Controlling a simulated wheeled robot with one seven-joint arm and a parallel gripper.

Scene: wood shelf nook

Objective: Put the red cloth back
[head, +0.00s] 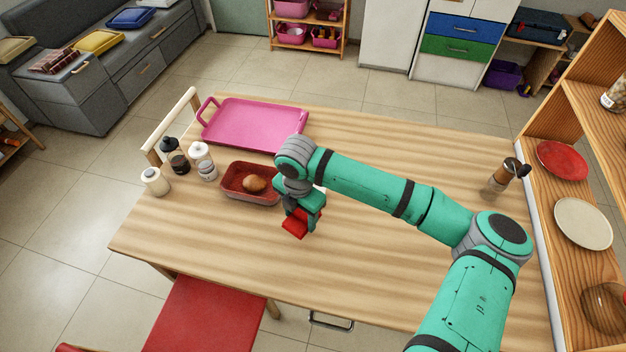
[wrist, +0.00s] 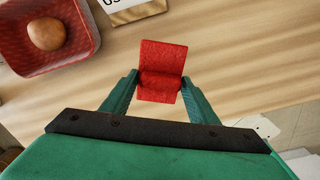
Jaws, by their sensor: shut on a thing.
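The red cloth (head: 294,224) is a small folded piece held in my gripper (head: 302,217), over the wooden table (head: 400,270). In the wrist view the cloth (wrist: 162,60) sits between the two green fingers of my gripper (wrist: 160,84), which are shut on it from both sides. Its far part sticks out beyond the fingertips. I cannot tell exactly how high it is above the table.
A red basket (head: 236,196) with a brown round item (head: 254,183) stands left of my gripper. A pepper mill (head: 500,180) and a wooden shelf with plates (head: 562,160) are at right. The front table is clear.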

